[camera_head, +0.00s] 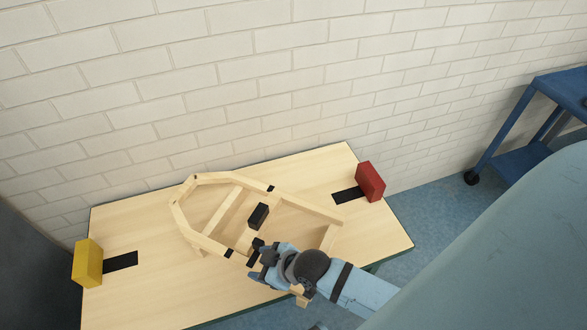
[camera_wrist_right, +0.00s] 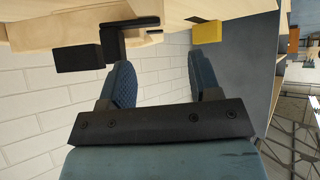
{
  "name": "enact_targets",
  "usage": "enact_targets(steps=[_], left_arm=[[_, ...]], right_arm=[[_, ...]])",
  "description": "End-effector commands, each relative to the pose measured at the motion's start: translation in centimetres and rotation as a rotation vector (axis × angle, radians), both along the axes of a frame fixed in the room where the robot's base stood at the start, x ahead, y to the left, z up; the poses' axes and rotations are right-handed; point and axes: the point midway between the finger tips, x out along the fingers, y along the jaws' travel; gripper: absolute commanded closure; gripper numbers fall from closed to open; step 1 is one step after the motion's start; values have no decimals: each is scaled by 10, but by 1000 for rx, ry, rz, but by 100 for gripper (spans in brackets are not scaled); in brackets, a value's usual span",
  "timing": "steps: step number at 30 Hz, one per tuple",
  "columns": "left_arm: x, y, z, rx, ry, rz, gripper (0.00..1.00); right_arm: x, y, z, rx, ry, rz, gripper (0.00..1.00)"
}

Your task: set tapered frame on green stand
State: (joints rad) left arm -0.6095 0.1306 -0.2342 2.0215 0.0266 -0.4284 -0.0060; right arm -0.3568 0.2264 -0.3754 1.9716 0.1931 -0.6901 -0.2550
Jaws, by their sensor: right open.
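The tapered frame (camera_head: 217,243) is a pale wooden outline, narrowing to the left, with a crosspiece and black patches on its rails. It lies on or just over the light wooden tabletop in the head view. My right gripper (camera_head: 260,259) is at the frame's near long side, partly covering that rail. In the right wrist view its two blue fingers (camera_wrist_right: 164,75) stand apart with nothing between them. A black bracket (camera_wrist_right: 125,40) on pale wood is just beyond the left fingertip. I cannot make out a separate green stand. My left gripper is out of view.
The tabletop (camera_head: 140,225) has a dark green edge. A yellow block (camera_head: 88,263) stands at its left end and a red block (camera_head: 370,181) at its right end, each by a black strip. A brick wall is behind; a blue cart (camera_head: 520,160) is at right.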

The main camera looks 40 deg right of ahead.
Motion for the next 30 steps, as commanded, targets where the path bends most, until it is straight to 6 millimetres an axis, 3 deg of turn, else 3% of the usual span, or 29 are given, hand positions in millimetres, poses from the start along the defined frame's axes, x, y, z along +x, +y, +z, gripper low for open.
enact_targets(steps=[3,8,20,25,30], left_arm=[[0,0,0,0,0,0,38],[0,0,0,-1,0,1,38],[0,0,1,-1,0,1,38],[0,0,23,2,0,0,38],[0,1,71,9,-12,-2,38]], right_arm=[[-32,-21,-8,81,-10,-167,43],[-58,-42,-11,139,-34,-299,43],[-63,-47,-9,153,-43,-328,43],[-64,-48,12,149,-46,-326,43],[-65,-50,58,141,-54,-323,43]])
